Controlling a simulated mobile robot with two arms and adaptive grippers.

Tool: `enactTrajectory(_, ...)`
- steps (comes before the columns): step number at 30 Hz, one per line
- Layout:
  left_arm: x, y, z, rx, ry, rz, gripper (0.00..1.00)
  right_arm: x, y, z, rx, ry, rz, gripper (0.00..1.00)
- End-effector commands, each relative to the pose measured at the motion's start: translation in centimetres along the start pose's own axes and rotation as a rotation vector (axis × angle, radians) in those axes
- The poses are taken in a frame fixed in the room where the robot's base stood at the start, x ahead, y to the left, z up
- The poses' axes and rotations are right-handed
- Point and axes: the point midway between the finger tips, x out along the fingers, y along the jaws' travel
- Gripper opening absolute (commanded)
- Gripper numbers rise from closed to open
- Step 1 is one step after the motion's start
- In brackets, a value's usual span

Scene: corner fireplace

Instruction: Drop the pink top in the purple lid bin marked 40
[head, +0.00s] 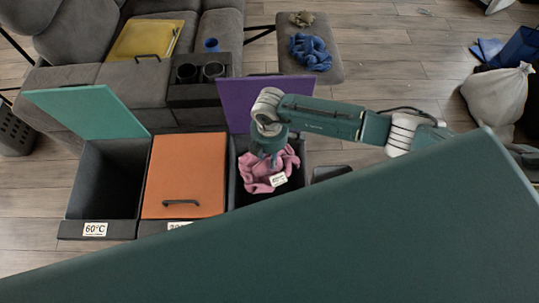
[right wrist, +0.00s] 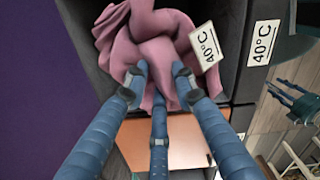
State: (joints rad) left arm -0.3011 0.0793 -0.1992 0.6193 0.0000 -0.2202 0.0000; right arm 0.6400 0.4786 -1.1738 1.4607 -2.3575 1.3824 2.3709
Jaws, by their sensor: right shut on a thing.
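The pink top (head: 268,172) is crumpled and carries a white tag reading 40°C. My right gripper (head: 268,153) is shut on it from above, at the mouth of the bin with the purple lid (head: 245,97). The lid stands open. In the right wrist view the fingers (right wrist: 158,85) close around the pink cloth (right wrist: 150,45), which hangs over the dark bin interior. A 40°C label (right wrist: 263,42) shows on that bin's rim. I cannot tell whether the cloth touches the bin.
A bin with an open teal lid (head: 90,108), labelled 60°C, stands at the left. Beside it is a bin with a shut orange lid (head: 185,175). A grey sofa stands behind, with a yellow lid-like panel (head: 146,40). Blue cloth (head: 310,52) lies on a stool.

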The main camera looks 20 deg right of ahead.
Motion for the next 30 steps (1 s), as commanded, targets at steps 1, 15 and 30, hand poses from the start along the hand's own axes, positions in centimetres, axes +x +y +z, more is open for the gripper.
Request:
enactTrajectory(1,1.4,0.0,0.1,0.000,0.001,0.000,0.40,1.5,0.0,0.0,0.000,0.000,0.000,0.00)
enactTrajectory(15,5.7,0.1,0.3,0.001,0.003,0.000,0.40,7.4,0.0,-0.1,-0.001,0.002,0.000,0.00)
enactTrajectory(30,6.0,0.1,0.3,0.001,0.003,0.000,0.40,8.0,0.0,0.0,-0.001,0.001,0.001,0.41)
